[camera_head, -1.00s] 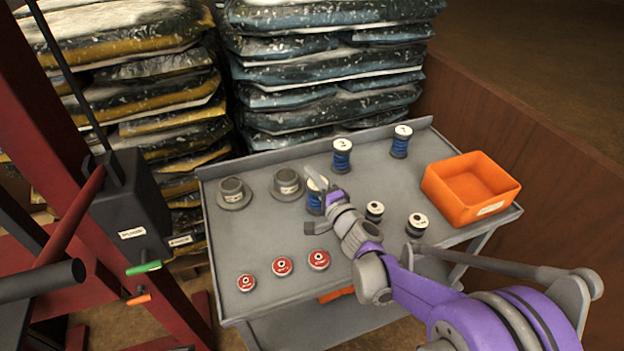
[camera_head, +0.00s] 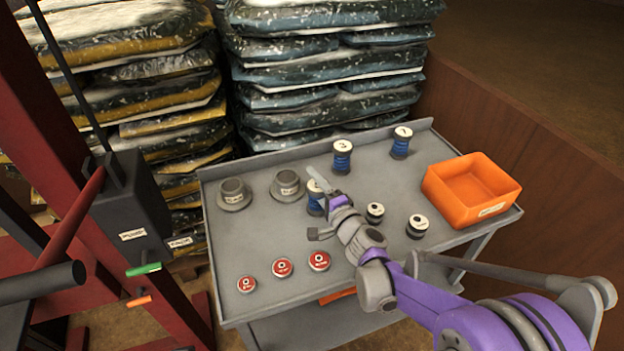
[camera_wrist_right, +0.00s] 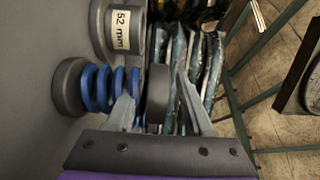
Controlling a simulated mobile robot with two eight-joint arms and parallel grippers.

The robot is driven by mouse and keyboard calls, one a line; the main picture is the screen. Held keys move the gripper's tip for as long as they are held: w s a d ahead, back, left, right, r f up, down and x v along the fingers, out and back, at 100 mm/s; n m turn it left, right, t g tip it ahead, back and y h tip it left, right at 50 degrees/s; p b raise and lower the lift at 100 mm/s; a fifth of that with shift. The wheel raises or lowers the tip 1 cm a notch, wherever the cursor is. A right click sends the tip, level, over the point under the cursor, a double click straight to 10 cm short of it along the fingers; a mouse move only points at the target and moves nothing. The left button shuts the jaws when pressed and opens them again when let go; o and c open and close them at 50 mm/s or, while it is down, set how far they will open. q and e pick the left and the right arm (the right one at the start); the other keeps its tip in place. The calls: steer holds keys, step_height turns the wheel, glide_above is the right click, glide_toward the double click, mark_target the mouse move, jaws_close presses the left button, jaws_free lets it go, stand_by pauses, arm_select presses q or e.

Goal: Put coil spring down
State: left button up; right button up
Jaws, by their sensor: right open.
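My right gripper (camera_head: 318,204) is open, with a finger on either side of the spring. In the right wrist view the blue coils (camera_wrist_right: 103,88) and dark end cap (camera_wrist_right: 157,95) show; the cap lies between the open fingertips (camera_wrist_right: 156,102). I cannot tell whether a finger touches it. Two more blue springs, one marked 3 (camera_head: 342,157) and one marked 1 (camera_head: 400,143), stand behind. My left gripper is not in view.
Two grey flanged cups (camera_head: 234,194) (camera_head: 287,185) stand left of the spring. Red-topped discs (camera_head: 282,268) line the front, and dark spools (camera_head: 417,226) stand right. An orange bin (camera_head: 470,190) is at the right. The red lift frame (camera_head: 60,150) stands left.

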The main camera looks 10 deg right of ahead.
steer(key=v, duration=1)
steer(key=shift+s+d, duration=0.1)
steer(key=shift+s, duration=0.25)
steer(key=shift+r, duration=0.1)
steer(key=s+a+n+g+p, duration=0.1)
steer(key=s+a+n+g, duration=0.1)
steer(key=s+n, duration=0.1)
steer(key=s+a+r+n+g+p, duration=0.1)
steer(key=s+a+n+g+p, duration=0.1)
steer(key=s, duration=0.1)
steer(key=s+a+n+g+y+p, duration=0.1)
steer(key=s+a+n+g, duration=0.1)
steer(key=s+n, duration=0.1)
steer(key=shift+s+a+r+n+p, duration=0.2)
steer(key=shift+s+n+p, duration=0.1)
steer(key=shift+s+p, duration=0.1)
steer(key=s+d+f+n+g+h+p, duration=0.1)
steer(key=s+d+n+g+h+p, duration=0.3)
steer(key=s+d, duration=0.4)
steer(key=s+n+g+h, duration=0.1)
steer(key=s+h, duration=0.1)
steer(key=s, duration=0.2)
steer(key=shift+s+d+f+h+p, duration=0.25)
steer(key=shift+s+d+h+p, duration=0.05)
steer(key=shift+s+d+p, duration=0.1)
